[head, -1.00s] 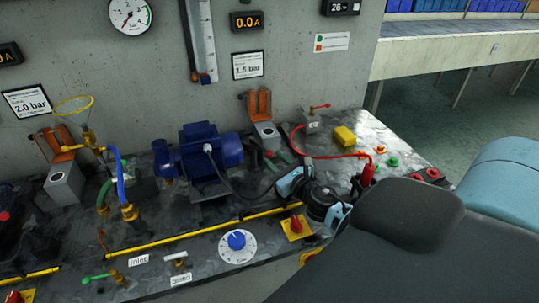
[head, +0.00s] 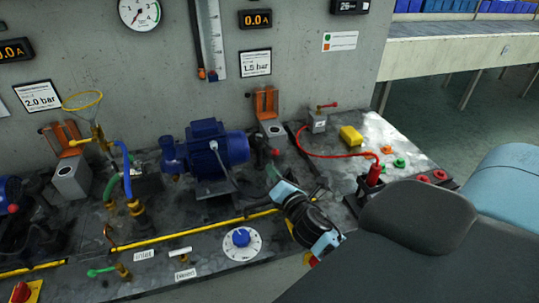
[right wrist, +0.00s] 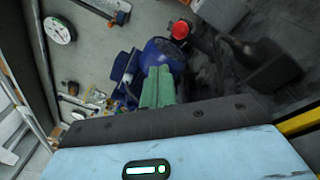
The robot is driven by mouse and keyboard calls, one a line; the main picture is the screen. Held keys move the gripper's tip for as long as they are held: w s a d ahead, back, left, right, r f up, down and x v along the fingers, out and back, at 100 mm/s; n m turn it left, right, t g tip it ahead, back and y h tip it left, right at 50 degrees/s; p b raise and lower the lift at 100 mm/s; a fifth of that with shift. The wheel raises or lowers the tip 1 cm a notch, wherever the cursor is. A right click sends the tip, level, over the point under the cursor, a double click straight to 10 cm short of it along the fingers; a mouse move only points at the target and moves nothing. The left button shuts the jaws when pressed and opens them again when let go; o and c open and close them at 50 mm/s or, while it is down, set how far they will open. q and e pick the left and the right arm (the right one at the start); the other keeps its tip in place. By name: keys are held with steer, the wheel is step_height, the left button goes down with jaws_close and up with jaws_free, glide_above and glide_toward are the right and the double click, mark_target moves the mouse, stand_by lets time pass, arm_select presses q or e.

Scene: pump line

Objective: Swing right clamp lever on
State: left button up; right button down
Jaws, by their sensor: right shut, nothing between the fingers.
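The right clamp lever is dark with a red knob (head: 275,152). It stands just right of the blue pump motor (head: 217,148), in front of a grey block with an orange flap. In the right wrist view its red knob (right wrist: 180,30) shows at the top, just beyond and right of my fingers. My right gripper (head: 272,172) is shut and empty, with green fingers just in front of the lever. They also show in the right wrist view (right wrist: 158,86), pressed together. I see a gap between fingers and knob; contact elsewhere cannot be told. My left gripper is out of view.
A red cable (head: 335,156) loops from a small grey switch box (head: 317,121) to a red plug (head: 374,174). A yellow block (head: 351,136) sits between them. A yellow pipe (head: 160,239) runs along the bench front. A blue dial (head: 241,238) lies nearer.

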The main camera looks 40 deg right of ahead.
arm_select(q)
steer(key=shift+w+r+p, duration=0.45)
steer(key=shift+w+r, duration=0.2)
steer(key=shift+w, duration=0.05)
arm_select(e)
steer(key=w+d+m+g+h, duration=0.1)
steer(key=w+d+m+h, duration=0.1)
steer(key=w+d+m, duration=0.2)
steer(key=w+m, duration=0.3)
steer(key=m, duration=0.5)
steer(key=shift+w+f, duration=0.15)
steer(key=shift+w, duration=0.05)
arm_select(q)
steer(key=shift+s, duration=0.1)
